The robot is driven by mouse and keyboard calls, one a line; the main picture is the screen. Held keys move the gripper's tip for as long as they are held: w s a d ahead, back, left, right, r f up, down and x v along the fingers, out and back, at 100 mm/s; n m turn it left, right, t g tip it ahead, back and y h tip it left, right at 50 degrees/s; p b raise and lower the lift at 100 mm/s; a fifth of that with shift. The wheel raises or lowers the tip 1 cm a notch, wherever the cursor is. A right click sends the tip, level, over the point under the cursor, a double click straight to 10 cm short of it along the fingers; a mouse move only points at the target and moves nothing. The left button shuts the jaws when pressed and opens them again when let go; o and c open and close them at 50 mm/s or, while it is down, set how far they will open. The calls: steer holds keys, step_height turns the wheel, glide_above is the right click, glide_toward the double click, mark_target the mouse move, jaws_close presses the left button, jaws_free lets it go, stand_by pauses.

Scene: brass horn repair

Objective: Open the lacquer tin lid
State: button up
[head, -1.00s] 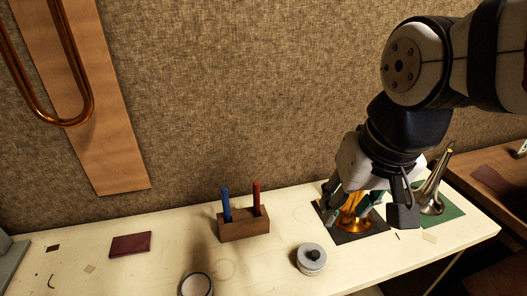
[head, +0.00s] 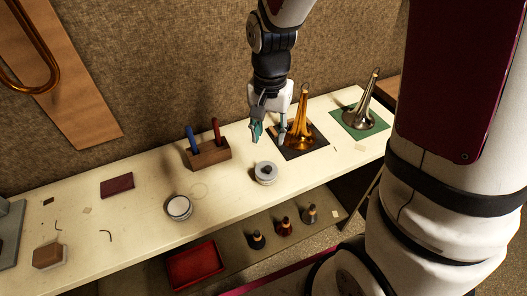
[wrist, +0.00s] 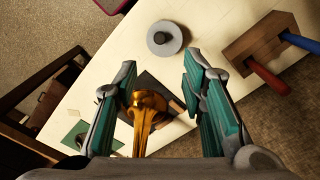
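The lacquer tin (head: 265,176) is a small round pale grey tin with a dark knob on its lid (head: 266,168). It stands on the bench near the front edge, and its lid appears to be on. In the wrist view the tin (wrist: 165,38) lies beyond my fingertips, roughly midway between them. My gripper (head: 268,138) points down above and behind the tin, apart from it. Its teal-padded fingers (wrist: 164,72) are spread wide with nothing between them.
A brass horn bell (head: 300,125) on a dark mat stands right of my gripper. A silver bell (head: 358,115) stands on a green mat (head: 378,124). A wooden block (head: 207,155) holds blue and red sticks. An open round container (head: 179,208) sits left. Several bottles stand on the lower shelf.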

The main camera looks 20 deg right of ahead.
mark_target(268, 168)
step_height(268, 168, down, 12)
steer(key=shift+f+p, duration=0.2)
steer(key=shift+p, duration=0.2)
jaws_close()
